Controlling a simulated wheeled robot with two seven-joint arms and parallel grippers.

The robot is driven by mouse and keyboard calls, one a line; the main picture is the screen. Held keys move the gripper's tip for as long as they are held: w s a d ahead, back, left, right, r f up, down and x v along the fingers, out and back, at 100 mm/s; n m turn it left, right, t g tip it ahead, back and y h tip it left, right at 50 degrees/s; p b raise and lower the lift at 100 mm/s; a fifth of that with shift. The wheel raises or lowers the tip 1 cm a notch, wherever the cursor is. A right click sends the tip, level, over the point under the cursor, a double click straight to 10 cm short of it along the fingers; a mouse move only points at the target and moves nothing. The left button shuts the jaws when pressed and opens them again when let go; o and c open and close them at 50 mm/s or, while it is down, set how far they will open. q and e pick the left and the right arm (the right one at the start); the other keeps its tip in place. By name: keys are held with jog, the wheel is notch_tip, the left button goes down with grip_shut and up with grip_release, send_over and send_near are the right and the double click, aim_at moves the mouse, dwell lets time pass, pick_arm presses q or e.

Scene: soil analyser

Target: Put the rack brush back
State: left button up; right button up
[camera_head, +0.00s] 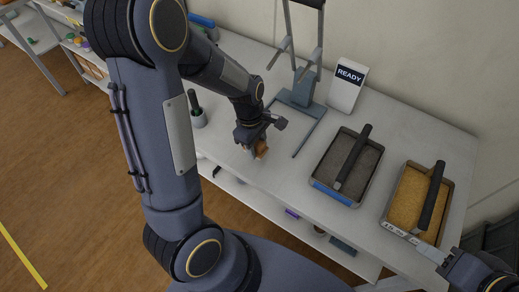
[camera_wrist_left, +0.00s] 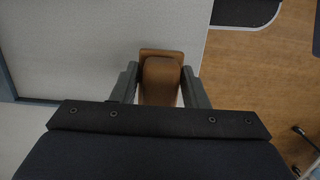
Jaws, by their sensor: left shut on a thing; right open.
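My left gripper (camera_head: 258,142) is shut on a brown, wood-like block, which I take to be the rack brush (camera_head: 261,151). It is above the pale bench near its front edge. In the left wrist view the brush (camera_wrist_left: 160,82) sits between the two dark fingers, with the bench edge beside it. Its bristles cannot be made out, and I cannot tell whether it touches the bench. My right gripper (camera_head: 436,254) is at the lower right, partly out of frame, open, near the front of the tan-filled tray.
A grey cup (camera_head: 199,121) with a dark handle stands left of my left gripper. A blue-grey stand (camera_head: 302,91) with rods and a white READY unit (camera_head: 347,88) are behind. A dark soil tray (camera_head: 321,188) and a tan-filled tray (camera_head: 395,228), each with a black bar, are on the right.

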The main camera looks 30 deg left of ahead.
aim_at(259, 151)
pick_arm(q)
jog(key=shift+w+a+f, duration=0.15)
jog(key=shift+w+f, duration=0.75)
jog(key=shift+f, duration=1.75)
jog(key=shift+f, duration=0.1)
jog(key=o, duration=0.9)
